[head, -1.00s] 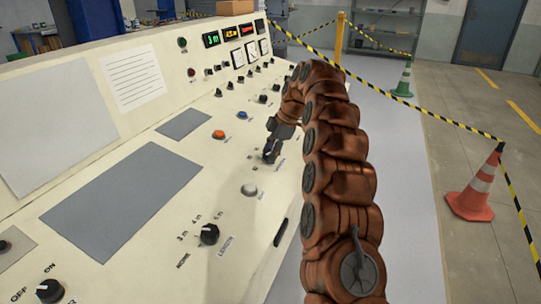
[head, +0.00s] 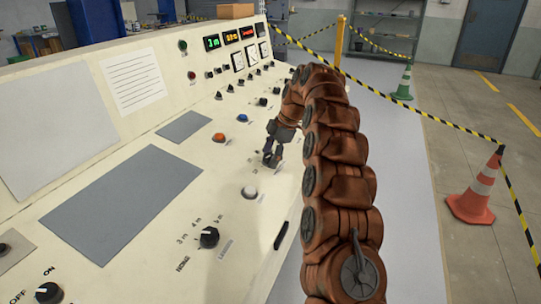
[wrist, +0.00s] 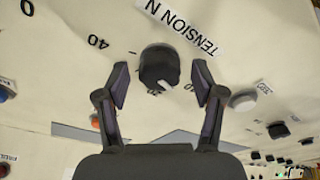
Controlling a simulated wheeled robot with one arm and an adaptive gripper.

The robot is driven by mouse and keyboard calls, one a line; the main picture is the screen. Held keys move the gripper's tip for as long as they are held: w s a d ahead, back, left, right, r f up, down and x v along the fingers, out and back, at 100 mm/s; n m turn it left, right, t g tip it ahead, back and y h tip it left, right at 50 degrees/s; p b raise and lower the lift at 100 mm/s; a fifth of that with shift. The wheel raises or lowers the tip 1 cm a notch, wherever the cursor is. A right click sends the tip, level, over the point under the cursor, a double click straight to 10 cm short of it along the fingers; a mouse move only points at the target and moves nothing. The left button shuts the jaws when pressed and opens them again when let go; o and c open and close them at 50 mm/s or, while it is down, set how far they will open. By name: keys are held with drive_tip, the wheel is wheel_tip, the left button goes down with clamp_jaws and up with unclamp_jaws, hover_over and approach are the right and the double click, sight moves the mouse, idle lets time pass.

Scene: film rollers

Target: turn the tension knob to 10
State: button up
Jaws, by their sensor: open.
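The tension knob (wrist: 158,68) is a dark round knob on the cream panel, beside the label "TENSION N" (wrist: 195,27). In the wrist view it lies between the two fingertips of my gripper (wrist: 161,70). The fingers are open, with a visible gap on each side of the knob. A "40" mark shows at its upper left; marks below it are partly covered by the knob, and I cannot read its setting surely. In the head view my gripper (head: 272,158) points down at the panel and hides most of this knob.
The length knob (head: 209,237) and a white button (head: 249,193) are nearer on the panel. Orange (head: 218,137) and blue (head: 242,118) buttons and several small knobs are farther back. Striped tape and an orange cone (head: 476,190) stand on the floor at the right.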

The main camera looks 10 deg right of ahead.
drive_tip(key=shift+r, duration=0.1)
drive_tip(key=w+v, duration=0.1)
drive_tip(key=v, duration=0.5)
drive_tip(key=shift+s+d+r, duration=0.25)
drive_tip(key=shift+s+r, duration=0.15)
drive_tip(key=shift+r, duration=0.05)
drive_tip(key=shift+s+r, duration=0.15)
drive_tip(key=shift+r, duration=0.05)
idle(0.4)
idle(0.4)
